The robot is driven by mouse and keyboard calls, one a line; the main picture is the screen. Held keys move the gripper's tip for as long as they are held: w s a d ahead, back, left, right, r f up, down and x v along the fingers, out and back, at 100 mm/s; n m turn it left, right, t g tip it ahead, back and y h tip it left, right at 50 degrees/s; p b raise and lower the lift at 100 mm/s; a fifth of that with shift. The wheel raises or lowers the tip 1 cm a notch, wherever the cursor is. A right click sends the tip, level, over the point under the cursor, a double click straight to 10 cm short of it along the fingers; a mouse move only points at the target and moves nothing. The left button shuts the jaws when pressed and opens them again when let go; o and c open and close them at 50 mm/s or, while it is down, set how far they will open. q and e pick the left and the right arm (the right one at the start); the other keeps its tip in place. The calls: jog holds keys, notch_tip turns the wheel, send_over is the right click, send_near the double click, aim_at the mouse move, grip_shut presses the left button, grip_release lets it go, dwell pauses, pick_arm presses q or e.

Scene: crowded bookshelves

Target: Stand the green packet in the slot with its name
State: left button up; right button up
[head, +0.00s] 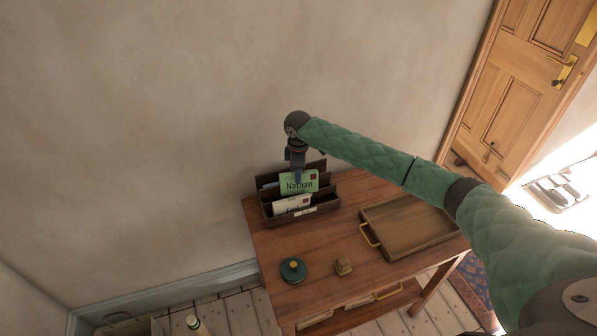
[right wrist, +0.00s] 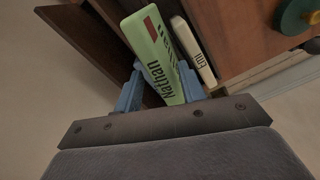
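The green packet (head: 299,184) reads "Nathan" and carries a small red mark. It is upright at the dark wooden letter rack (head: 325,207), behind a white packet (head: 291,205). My right gripper (head: 297,172) is above the rack, pointing down. In the right wrist view, its blue fingers lie on both sides of the green packet (right wrist: 155,60) and appear shut on it. The packet's lower edge is hidden in the head view, so I cannot tell if it rests on the slot floor. A small label (head: 305,211) on the rack front is too small to read. My left gripper is not in view.
The rack stands at the back left of a wooden table (head: 330,245). A wooden tray (head: 405,228) with brass handles lies to the right. The wall is close behind.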

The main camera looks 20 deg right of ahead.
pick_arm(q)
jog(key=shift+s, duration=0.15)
pick_arm(e)
jog(key=shift+r, duration=0.55)
pick_arm(q)
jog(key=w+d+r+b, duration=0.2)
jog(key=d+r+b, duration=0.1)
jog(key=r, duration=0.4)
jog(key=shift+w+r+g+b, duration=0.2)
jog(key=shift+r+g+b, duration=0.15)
jog(key=shift+b, duration=0.1)
pick_arm(e)
notch_tip(320, 180, up, 12)
